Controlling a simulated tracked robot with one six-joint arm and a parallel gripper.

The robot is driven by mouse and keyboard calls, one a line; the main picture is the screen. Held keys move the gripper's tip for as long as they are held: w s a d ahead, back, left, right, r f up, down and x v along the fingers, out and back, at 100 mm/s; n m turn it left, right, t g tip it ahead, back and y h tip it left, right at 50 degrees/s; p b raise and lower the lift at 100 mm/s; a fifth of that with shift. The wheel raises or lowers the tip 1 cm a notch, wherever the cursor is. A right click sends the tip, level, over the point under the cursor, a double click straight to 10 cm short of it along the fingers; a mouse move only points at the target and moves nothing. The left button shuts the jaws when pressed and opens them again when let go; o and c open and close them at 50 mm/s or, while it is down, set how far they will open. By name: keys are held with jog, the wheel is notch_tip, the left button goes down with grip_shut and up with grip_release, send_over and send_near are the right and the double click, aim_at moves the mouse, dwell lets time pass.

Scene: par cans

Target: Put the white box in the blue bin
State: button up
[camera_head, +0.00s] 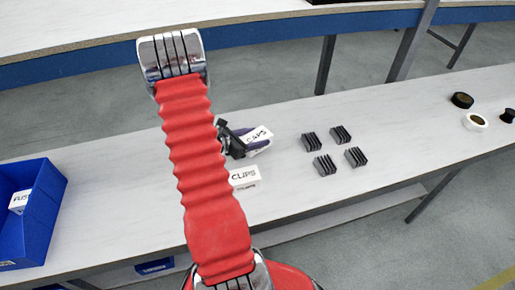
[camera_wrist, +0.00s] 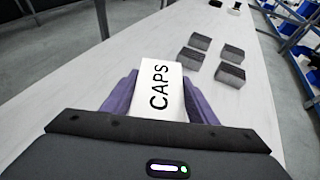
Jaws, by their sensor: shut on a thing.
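A white box lettered CAPS (camera_head: 259,135) is between the purple fingers of my gripper (camera_head: 256,144). In the wrist view the same CAPS box (camera_wrist: 160,85) fills the space between the two fingers of my gripper (camera_wrist: 158,100), which is shut on it. Whether the box is clear of the table I cannot tell. A second white box, lettered CLIPS (camera_head: 244,178), stands on the table just below the gripper in the head view, partly hidden by my red arm. The blue bin (camera_head: 45,218) is at the far left, with a white lettered box (camera_head: 18,202) inside.
Several dark ribbed blocks (camera_head: 325,165) stand on the white table (camera_head: 390,130) right of the gripper; they also show in the wrist view (camera_wrist: 230,75). Black and white rings (camera_head: 475,121) lie farther right. The table between my arm and the bin looks clear.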

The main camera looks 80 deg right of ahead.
jog(key=shift+f, duration=0.55)
jog(key=shift+f, duration=0.1)
jog(key=shift+f, duration=2)
jog(key=shift+f, duration=0.1)
jog(key=o, duration=1.1)
jog(key=shift+o, duration=0.2)
jog(key=v, duration=1.2)
